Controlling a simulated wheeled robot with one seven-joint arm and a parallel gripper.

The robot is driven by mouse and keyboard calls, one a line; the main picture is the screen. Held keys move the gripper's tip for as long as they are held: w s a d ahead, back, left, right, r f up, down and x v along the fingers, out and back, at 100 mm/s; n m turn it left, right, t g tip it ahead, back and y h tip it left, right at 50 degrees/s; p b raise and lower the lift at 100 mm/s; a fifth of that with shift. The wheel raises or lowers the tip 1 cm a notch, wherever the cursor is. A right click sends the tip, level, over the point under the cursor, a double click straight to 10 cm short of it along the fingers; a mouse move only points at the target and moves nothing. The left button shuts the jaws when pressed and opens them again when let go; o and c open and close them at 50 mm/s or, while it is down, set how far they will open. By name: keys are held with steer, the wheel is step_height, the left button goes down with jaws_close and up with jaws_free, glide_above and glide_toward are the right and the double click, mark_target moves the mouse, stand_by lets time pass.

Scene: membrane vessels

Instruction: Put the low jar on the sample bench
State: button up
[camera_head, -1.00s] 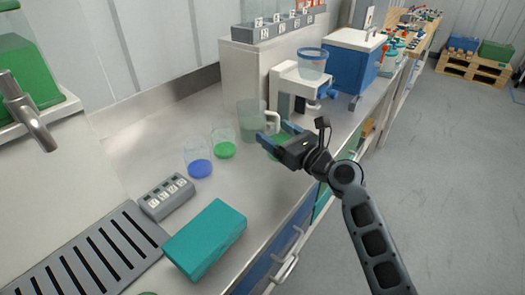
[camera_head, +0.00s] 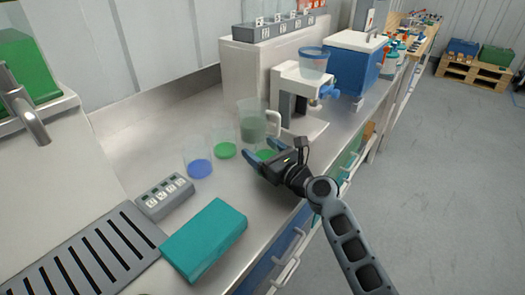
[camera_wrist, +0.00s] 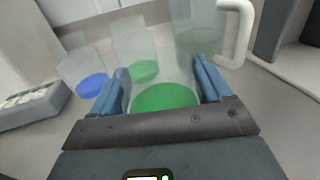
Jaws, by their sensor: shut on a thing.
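My gripper (camera_head: 271,158) is over the steel bench, shut on a wide clear jar with green contents, which looks like the low jar (camera_head: 264,154). In the wrist view the low jar (camera_wrist: 165,97) sits between the two blue fingers of my gripper (camera_wrist: 165,88). Its green disc shows clearly; its clear walls are faint, and I cannot tell whether its base touches the bench. Which surface is the sample bench is not marked in these views.
A dispenser stand (camera_head: 300,100) is beyond. A teal box (camera_head: 205,240) and labelled grey block (camera_head: 163,196) lie nearer.

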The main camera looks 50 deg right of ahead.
steer(key=shift+f, duration=0.2)
steer(key=o, duration=1.2)
steer(key=shift+r, duration=0.1)
steer(key=shift+o, duration=0.2)
steer(key=shift+r, duration=0.1)
steer(key=s, duration=0.3)
steer(key=s+a+b, duration=0.1)
steer(key=s, duration=0.3)
steer(key=s+a, duration=0.1)
steer(key=s, duration=0.2)
steer(key=shift+s+b, duration=0.35)
steer(key=shift+s+a, duration=0.1)
steer(key=shift+s, duration=0.45)
